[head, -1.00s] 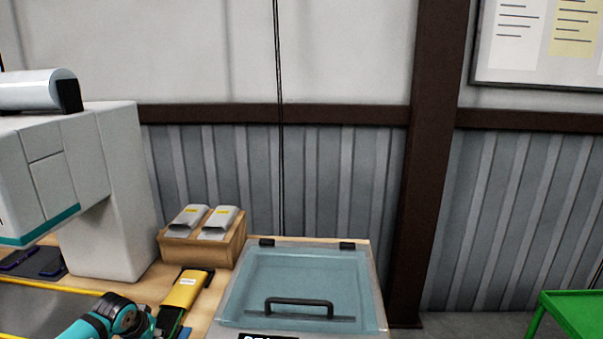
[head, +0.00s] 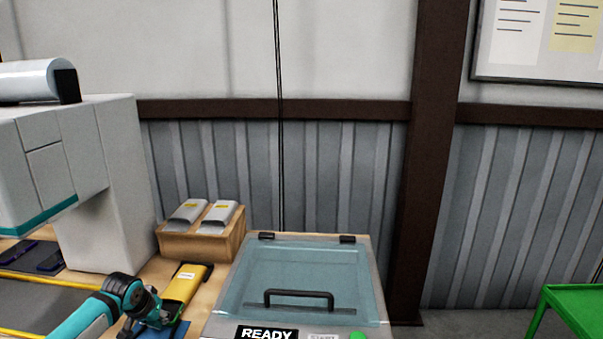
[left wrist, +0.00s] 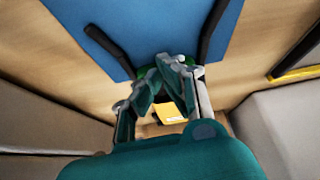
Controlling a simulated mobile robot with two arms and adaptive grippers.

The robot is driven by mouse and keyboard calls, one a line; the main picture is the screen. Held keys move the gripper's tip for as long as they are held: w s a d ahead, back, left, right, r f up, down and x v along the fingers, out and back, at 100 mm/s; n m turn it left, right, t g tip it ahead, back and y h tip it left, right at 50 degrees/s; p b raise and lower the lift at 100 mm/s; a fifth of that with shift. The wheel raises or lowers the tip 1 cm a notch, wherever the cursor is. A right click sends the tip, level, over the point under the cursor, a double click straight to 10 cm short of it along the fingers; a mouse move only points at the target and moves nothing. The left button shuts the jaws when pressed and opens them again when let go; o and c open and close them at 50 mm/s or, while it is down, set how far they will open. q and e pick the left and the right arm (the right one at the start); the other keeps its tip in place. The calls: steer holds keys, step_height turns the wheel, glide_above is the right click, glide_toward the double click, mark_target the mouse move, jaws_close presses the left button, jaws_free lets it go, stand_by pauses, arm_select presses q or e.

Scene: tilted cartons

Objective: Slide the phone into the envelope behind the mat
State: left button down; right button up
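My left gripper (head: 160,318) is low over the blue mat (head: 172,332), just in front of the yellow envelope (head: 186,284). The envelope carries a white label and lies behind the mat. In the left wrist view the fingertips (left wrist: 178,64) are close together over the blue mat (left wrist: 170,22). Part of the yellow envelope (left wrist: 172,112) shows between the fingers. My right gripper is not in view.
A wooden box (head: 203,245) with two grey pouches stands behind the envelope. A clear-lidded case (head: 300,260) stands at right, a large white machine (head: 110,185) at left. Dark phones (head: 50,261) lie below the machine. A green table (head: 575,305) stands far right.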

mark_target(175, 304)
arm_select(q)
steer(key=shift+w+d+b, duration=0.15)
steer(key=shift+w+b, duration=0.25)
steer(key=shift+w, duration=0.3)
steer(key=shift+w+f+b, duration=0.15)
steer(key=shift+w+b, duration=0.1)
steer(key=shift+b, duration=0.15)
steer(key=shift+w+d+b, duration=0.1)
steer(key=shift+w+b, duration=1.9)
steer(key=shift+b, duration=0.3)
steer(key=shift+w, duration=0.15)
steer(key=shift+d, duration=0.1)
steer(key=shift+w+r, duration=0.1)
steer(key=shift+r, duration=0.1)
